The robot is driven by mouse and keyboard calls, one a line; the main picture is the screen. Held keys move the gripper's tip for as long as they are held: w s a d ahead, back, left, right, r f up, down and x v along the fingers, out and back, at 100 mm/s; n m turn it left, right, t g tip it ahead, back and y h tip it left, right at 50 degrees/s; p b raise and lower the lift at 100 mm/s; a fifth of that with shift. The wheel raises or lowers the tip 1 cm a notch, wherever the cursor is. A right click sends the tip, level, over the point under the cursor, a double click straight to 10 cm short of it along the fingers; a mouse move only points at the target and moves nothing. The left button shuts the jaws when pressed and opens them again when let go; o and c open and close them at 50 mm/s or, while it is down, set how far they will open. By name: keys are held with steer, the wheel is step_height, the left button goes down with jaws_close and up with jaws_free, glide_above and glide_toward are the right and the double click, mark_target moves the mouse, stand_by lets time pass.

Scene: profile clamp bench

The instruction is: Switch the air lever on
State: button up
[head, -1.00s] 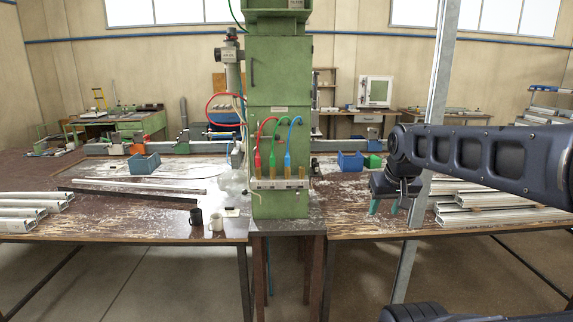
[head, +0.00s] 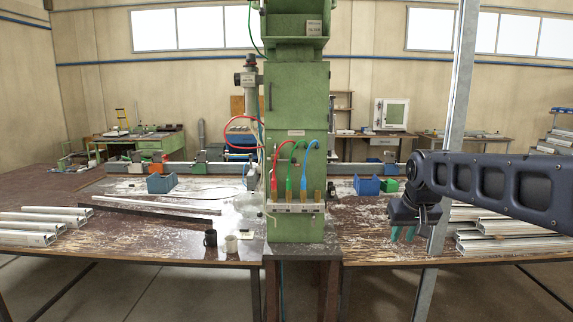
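The green machine column (head: 297,110) stands at the middle of the bench. A pale manifold strip (head: 295,208) on its lower front carries red, green and blue hoses with brass-coloured fittings. A grey cylindrical unit with a small label (head: 245,78) is at the column's upper left. I cannot pick out the air lever with certainty; it is too small or hidden at this distance. My gripper (head: 403,233) points down at the right of the column, well apart from it. Its two teal fingers stand apart, with nothing seen between them.
Metal profiles (head: 510,240) lie on the right bench behind my arm, and more (head: 42,228) at the far left. A grey upright post (head: 457,90) stands beside my gripper. A black mug (head: 210,238) and white mug (head: 231,243) stand near the front edge. Blue bins (head: 161,184) flank the column.

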steer(key=shift+w, duration=0.4)
steer(key=c, duration=0.3)
steer(key=w+a+m+t, duration=0.1)
steer(key=w, duration=0.3)
steer(key=w+a+m+t, duration=0.1)
steer(key=w, duration=0.3)
steer(key=w+a+m+t, duration=0.1)
steer(key=w+m, duration=0.1)
steer(key=w, duration=0.3)
steer(key=shift+a+f+t, duration=0.1)
steer(key=shift+f+t, duration=0.1)
steer(key=shift+t, duration=0.1)
jaws_close()
steer(key=w+a+f+m+t+y, duration=0.1)
steer(key=w+a+m+t+y, duration=0.25)
steer(key=w, duration=0.55)
steer(key=w+a+f+m+t, duration=0.1)
steer(key=w+a+m+t, duration=0.25)
steer(key=w+a, duration=0.5)
steer(key=w+a+f+m+t+y, duration=0.1)
steer(key=w+a+f+m+t, duration=0.1)
steer(key=m, duration=0.6)
steer(key=w+a+f+m+t+y, duration=0.2)
steer(key=a+m+t, duration=0.2)
steer(key=m+t, duration=0.2)
steer(key=shift+w+a+m, duration=0.15)
steer(key=shift+w+m, duration=0.1)
steer(key=shift+m, duration=0.95)
steer(key=shift+f+t, duration=0.1)
steer(key=shift+t, duration=0.2)
